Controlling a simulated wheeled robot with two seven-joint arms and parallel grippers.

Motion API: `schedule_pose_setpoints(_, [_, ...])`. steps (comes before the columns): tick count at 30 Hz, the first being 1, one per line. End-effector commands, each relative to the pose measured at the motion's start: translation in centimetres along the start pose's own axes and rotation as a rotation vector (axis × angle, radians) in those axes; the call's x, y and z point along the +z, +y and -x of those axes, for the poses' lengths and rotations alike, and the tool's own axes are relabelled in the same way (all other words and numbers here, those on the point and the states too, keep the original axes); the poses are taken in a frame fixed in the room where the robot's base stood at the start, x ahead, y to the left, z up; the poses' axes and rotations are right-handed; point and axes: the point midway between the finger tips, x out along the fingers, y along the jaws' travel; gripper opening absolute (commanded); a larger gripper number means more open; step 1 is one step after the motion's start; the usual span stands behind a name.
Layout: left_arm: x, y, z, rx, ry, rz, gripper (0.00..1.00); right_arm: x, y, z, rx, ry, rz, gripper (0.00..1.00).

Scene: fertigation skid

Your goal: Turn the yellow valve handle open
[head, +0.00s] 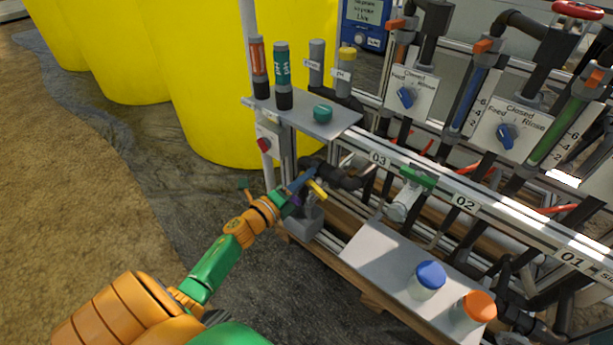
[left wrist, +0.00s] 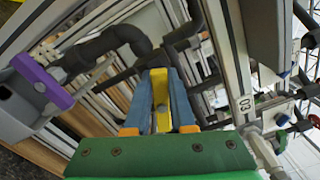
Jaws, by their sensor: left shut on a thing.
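The yellow valve handle (head: 318,190) sits on dark piping at the left end of the skid, below the 03 label. My left gripper (head: 306,186) reaches it from the lower left and is shut on it. In the left wrist view the yellow handle (left wrist: 160,88) lies between the two blue fingers (left wrist: 160,100), pointing along them. The valve body behind the handle is mostly hidden by the fingers. My right gripper is in neither view.
A grey box with a purple edge (left wrist: 50,90) is close to my left gripper. A green-handled valve (head: 416,178) stands further right. A shelf holds blue-capped (head: 430,275) and orange-capped (head: 478,307) jars. Yellow tanks (head: 215,80) stand behind. Open floor lies left.

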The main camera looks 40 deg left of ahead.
Motion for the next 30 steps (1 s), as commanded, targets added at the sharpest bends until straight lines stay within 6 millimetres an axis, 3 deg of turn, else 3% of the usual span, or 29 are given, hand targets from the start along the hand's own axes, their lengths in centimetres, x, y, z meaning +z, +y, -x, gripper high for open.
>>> schedule_pose_setpoints(15, [-0.26,1.00,0.04,0.003,0.002,0.333,0.00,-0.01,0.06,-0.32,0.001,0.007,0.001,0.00])
schedule_pose_setpoints(30, [-0.36,1.18,0.05,0.003,0.003,0.405,0.00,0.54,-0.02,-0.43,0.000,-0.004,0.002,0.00])
